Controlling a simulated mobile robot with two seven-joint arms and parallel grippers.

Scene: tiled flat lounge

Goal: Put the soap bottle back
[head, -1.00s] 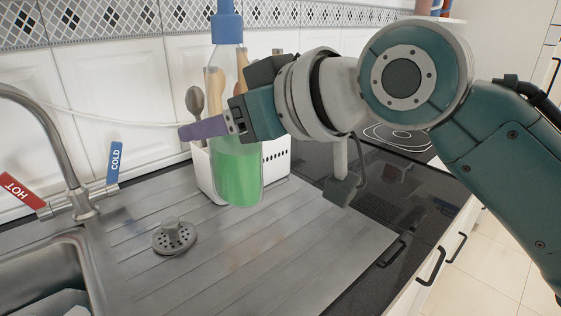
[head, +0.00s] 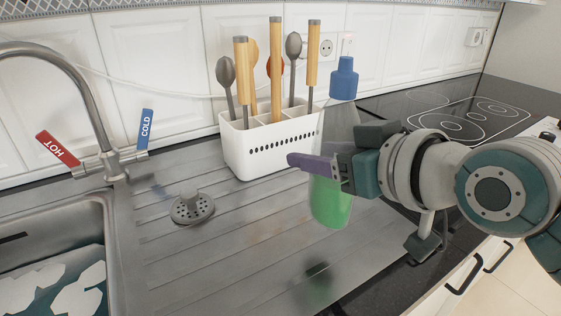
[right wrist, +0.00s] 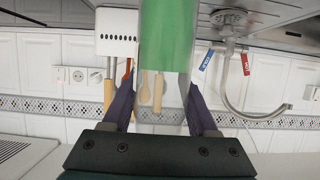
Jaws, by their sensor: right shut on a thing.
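The soap bottle (head: 331,205) is clear with green liquid and a blue cap. It is upright in the head view, held above the ribbed metal drainboard, with a dark greenish shadow on the board below it. My right gripper (head: 318,168) is shut on the bottle's middle, with one purple finger showing across its front. In the right wrist view the bottle (right wrist: 167,50) is between both purple fingers of the gripper (right wrist: 162,105), and its cap is out of view. My left gripper is not in view.
A white utensil holder (head: 238,152) with wooden-handled tools and spoons stands behind and left of the bottle. A drain plug (head: 192,207) sits on the drainboard. The tap (head: 95,110) and sink (head: 60,215) are left, the hob (head: 460,115) back right. The front drainboard is clear.

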